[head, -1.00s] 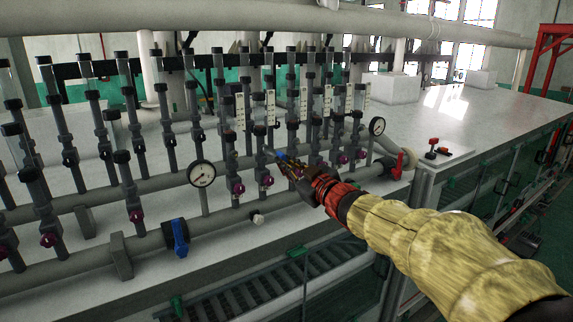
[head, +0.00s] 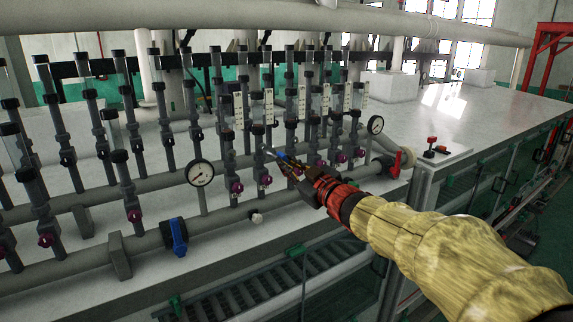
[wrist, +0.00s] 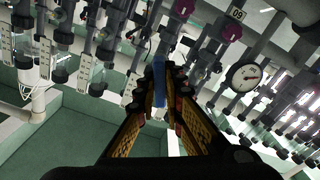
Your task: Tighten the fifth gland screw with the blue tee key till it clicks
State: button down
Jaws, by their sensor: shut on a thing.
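My gripper (head: 292,165) is shut on the blue tee key (head: 281,155). It holds the key among the upright dark tubes of the manifold. In the wrist view, the blue part of the key (wrist: 160,88) lies between the two fingers (wrist: 160,100). The key's thin shaft points left and slightly up, towards an upright (head: 259,135) with a purple knob (head: 266,180). I cannot tell whether its tip sits in a gland screw. The screws are too small to make out, and I cannot tell which is the fifth.
Rows of uprights with purple knobs crowd around the gripper. Round gauges stand at the left (head: 200,173) and right (head: 376,125). A blue valve handle (head: 180,237) is at the front and a red handle (head: 407,158) at the right. The white bench top (head: 450,105) is mostly clear.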

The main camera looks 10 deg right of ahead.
jog(key=p+v, duration=0.2)
jog(key=v, duration=1.3)
jog(key=shift+s, duration=0.15)
jog(key=shift+d, duration=0.15)
dwell(2.1)
